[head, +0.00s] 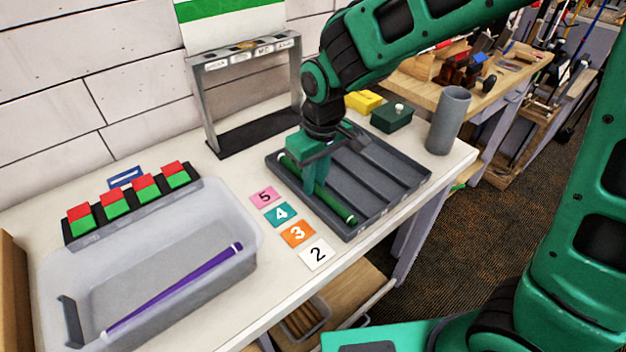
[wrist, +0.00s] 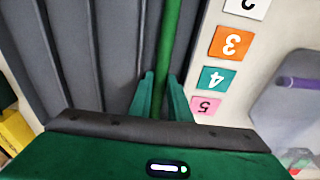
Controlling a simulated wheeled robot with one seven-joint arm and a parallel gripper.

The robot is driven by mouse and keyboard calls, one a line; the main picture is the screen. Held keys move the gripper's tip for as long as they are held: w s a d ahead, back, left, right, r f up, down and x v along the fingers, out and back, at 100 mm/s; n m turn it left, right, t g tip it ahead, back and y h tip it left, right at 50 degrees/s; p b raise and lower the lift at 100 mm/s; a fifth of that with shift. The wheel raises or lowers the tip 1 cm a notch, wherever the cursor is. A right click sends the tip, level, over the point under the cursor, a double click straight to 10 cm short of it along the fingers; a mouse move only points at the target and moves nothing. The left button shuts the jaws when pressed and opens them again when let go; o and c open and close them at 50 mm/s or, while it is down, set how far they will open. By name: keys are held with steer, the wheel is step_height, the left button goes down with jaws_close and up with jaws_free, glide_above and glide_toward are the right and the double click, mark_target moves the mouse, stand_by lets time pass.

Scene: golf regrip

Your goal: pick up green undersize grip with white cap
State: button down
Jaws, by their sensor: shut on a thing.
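The green grip (head: 334,207) lies lengthwise in the leftmost channel of the grey slotted tray (head: 390,208). It also shows in the wrist view (wrist: 168,45), running up from between the fingers. Part of the grip is hidden by my fingers.
Numbered cards (head: 281,214) lie left of the tray. A translucent bin (head: 215,275) holds a purple grip (head: 175,287). A grey cylinder (head: 449,120), a dark green box (head: 391,117) and a yellow block (head: 363,101) stand behind. A grey frame (head: 203,110) stands near the wall.

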step_height(320, 180, up, 4)
steer(key=shift+r, duration=0.2)
steer(key=s+a+r, duration=0.6)
steer(key=s+a, duration=0.2)
steer(key=shift+a+r, duration=0.25)
steer(key=shift+r, duration=0.1)
steer(key=shift+r, duration=2.4)
